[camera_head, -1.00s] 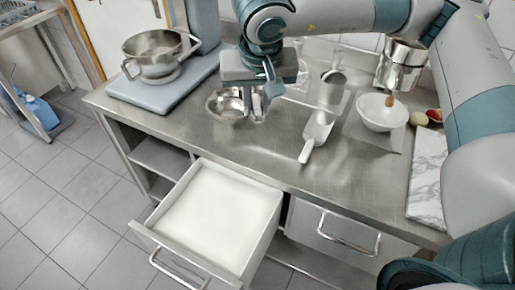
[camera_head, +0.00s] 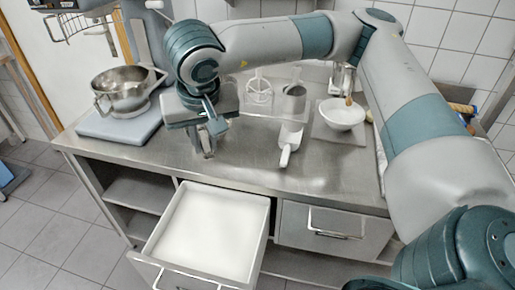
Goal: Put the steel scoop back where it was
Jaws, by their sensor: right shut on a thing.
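My right gripper (camera_head: 205,140) hangs over the left part of the counter, fingers down. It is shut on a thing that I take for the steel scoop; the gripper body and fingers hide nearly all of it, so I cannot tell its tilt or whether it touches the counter. A white scoop (camera_head: 289,146) lies on the counter to the right of the gripper, its handle toward the front edge. My left gripper is not in view.
A steel pot (camera_head: 122,92) stands on a grey platform (camera_head: 105,127) at left. A steel cup (camera_head: 294,101), a whisk (camera_head: 259,88) and a white bowl (camera_head: 341,115) stand toward the back. An open, empty drawer (camera_head: 208,232) juts out in front. The counter's front middle is clear.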

